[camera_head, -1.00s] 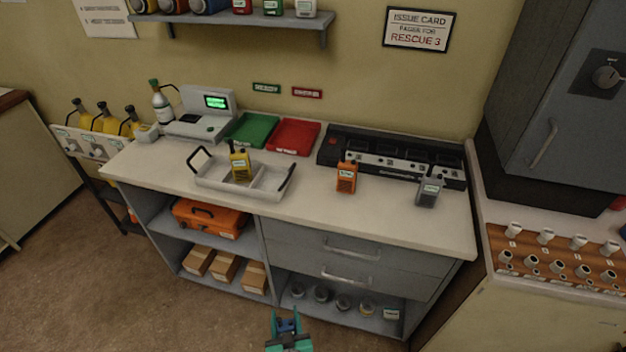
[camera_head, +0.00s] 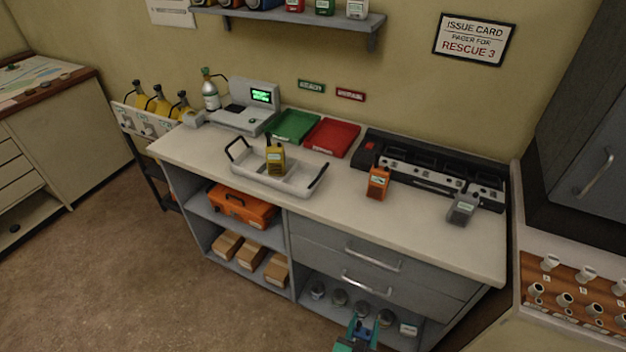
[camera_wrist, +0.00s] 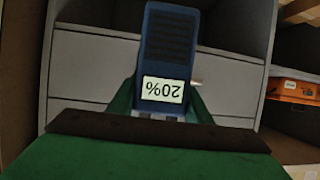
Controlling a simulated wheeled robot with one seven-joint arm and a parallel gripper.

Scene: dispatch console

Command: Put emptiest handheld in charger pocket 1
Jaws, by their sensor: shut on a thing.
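My gripper (camera_head: 357,338) is low in front of the console in the head view. It is shut on a blue handheld (camera_wrist: 168,50), whose label reads 20%, upside down in the wrist view. A yellow handheld (camera_head: 275,158) stands in the grey carry tray (camera_head: 300,190). An orange handheld (camera_head: 378,182) and a grey handheld (camera_head: 462,208) stand on the counter in front of the black charger (camera_head: 400,172). Their screens are too small to read in the head view. The charger has several pockets along its length; their numbers are not readable.
A green tray (camera_head: 293,126) and a red tray (camera_head: 333,137) lie left of the charger. Drawers with bar handles (camera_head: 372,256) and an open shelf with an orange case (camera_head: 242,207) are below the counter (camera_head: 440,232). A grey cabinet stands at the right.

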